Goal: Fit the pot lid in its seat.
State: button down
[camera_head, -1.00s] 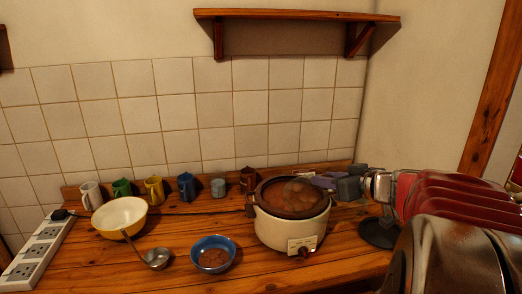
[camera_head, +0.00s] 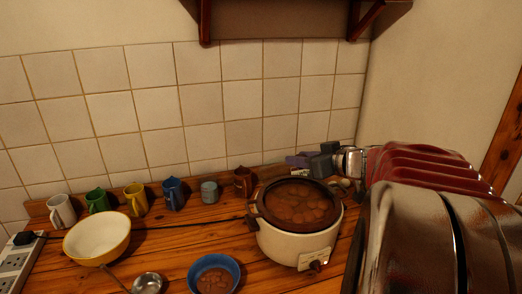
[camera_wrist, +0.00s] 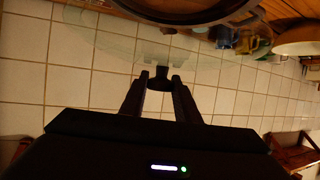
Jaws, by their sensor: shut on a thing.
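The cream slow cooker pot (camera_head: 290,243) stands on the counter, its dark brown rim (camera_head: 262,212) open to a brown stew with round pieces. My gripper (camera_head: 296,160) is just behind and above the pot's far rim, reaching in from the right. In the wrist view my gripper (camera_wrist: 160,80) is shut on the dark knob of the pot lid. The clear glass lid (camera_wrist: 105,42) shows there as a faint greenish disc beyond the fingertips, apart from the counter. I cannot make out the lid's glass in the head view. The pot's rim also shows at the wrist view's top edge (camera_wrist: 190,22).
Several mugs, including a blue one (camera_head: 173,194) and a brown one (camera_head: 243,182), line the tiled wall. A yellow bowl (camera_head: 97,240), a ladle (camera_head: 147,284), a blue bowl (camera_head: 214,275) and a power strip (camera_head: 14,262) are left of the pot. A shelf (camera_head: 290,14) hangs above.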

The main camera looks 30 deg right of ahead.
aim_at(322, 187)
jog(key=shift+w+a, duration=0.1)
jog(key=shift+w, duration=0.05)
jog(key=shift+s+d, duration=0.25)
jog(key=shift+s, duration=0.05)
jog(key=shift+f, duration=2.85)
jog(key=shift+f, duration=1)
jog(key=c, duration=1.3)
grip_release()
jog(key=shift+o, duration=0.2)
jog(key=shift+s, duration=0.1)
jog(key=v, duration=1.3)
jog(key=shift+s+a, duration=0.1)
jog(key=shift+s, duration=0.2)
